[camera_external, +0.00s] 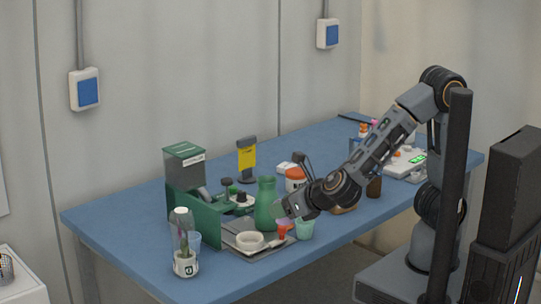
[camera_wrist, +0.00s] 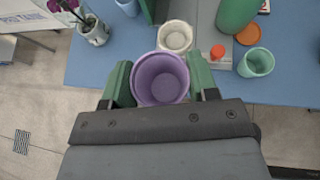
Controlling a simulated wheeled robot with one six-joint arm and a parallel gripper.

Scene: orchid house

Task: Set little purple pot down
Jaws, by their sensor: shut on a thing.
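The little purple pot (camera_wrist: 160,80) is held between the green fingers of my gripper (camera_wrist: 159,74) in the wrist view. It is empty, and I look down into its open mouth. In the wrist view a white round pot (camera_wrist: 174,38) stands just beyond the purple pot. The gap below the purple pot is hidden.
A grey tray (camera_external: 270,246) holds the white pot and an orange-topped item (camera_wrist: 217,52). A mint cup (camera_external: 305,229) and a green bottle (camera_external: 265,205) stand close by. A clear plant jar (camera_external: 184,245) stands at the left front. Bare tabletop lies along the front edge.

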